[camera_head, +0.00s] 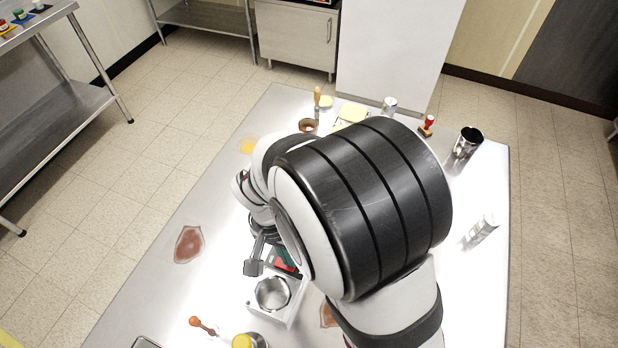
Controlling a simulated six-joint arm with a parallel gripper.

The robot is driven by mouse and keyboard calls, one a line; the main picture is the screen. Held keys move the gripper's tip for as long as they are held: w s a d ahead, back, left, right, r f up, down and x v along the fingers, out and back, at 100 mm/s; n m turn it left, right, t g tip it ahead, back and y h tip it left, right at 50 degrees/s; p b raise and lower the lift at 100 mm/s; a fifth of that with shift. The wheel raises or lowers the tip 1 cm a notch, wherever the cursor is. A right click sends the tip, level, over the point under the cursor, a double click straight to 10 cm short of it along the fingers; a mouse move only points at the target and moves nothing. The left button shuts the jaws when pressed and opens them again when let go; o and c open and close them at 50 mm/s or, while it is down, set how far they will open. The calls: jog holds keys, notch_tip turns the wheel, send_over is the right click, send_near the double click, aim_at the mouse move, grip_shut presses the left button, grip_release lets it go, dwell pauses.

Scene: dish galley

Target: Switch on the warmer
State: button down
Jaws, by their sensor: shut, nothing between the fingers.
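A small white unit, which looks like the warmer (291,319), stands on the table in front of my arm. A round metal pot (272,293) sits on it. Behind the pot is a dark panel (284,260) with red and green patches, partly covered by my arm. I cannot make out the switch or its state. My gripper (254,267) is shut and empty, pointing down just to the left of the dark panel and behind the pot. Whether it touches the unit cannot be told.
Reddish-brown patches, one at the left (189,244), lie on the bright table (150,283). An orange-ended utensil (203,325) and a yellow-topped container (243,341) are near the front. A dark-mouthed metal canister (467,143) and a pale cylinder (481,229) stand at right.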

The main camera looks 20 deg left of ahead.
jog(key=shift+f, duration=0.4)
jog(key=shift+d+f, duration=0.15)
jog(key=shift+f, duration=0.05)
jog(key=shift+a+r, duration=0.2)
jog(key=shift+a, duration=0.65)
notch_tip(320, 180, up, 14)
jog(key=a, duration=0.2)
